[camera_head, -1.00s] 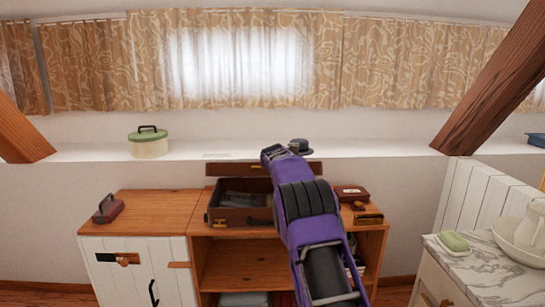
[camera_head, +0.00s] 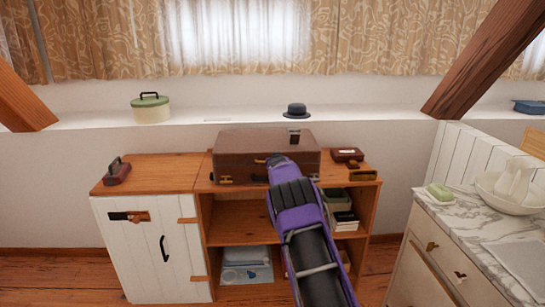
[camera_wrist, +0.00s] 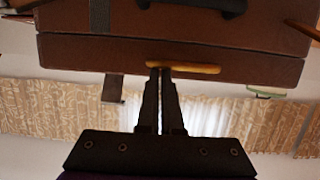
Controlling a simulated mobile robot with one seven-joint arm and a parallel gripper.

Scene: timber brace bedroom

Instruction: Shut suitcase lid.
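The brown suitcase (camera_head: 240,160) sits on top of the wooden cabinet in the middle of the head view, with its lid down. In the wrist view the suitcase (camera_wrist: 100,55) fills the top of the picture, upside down, with a thin dark seam between lid and base and no visible wide gap. A brass-coloured strip (camera_wrist: 205,69) shows near the fingertips, and part of a dark handle (camera_wrist: 232,8) is at the top edge. My gripper (camera_wrist: 160,72) has its fingers close together at the suitcase's edge, apparently empty. In the head view my gripper (camera_head: 277,160) is at the suitcase's front, partly hidden by my arm.
On the cabinet top (camera_head: 165,168) are a dark red iron-like object (camera_head: 117,172) at left and a small red-brown box (camera_head: 347,154) at right. A hat (camera_head: 296,110) and a green-lidded tin (camera_head: 151,108) stand on the ledge behind. A marble-topped counter (camera_head: 465,215) is at right.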

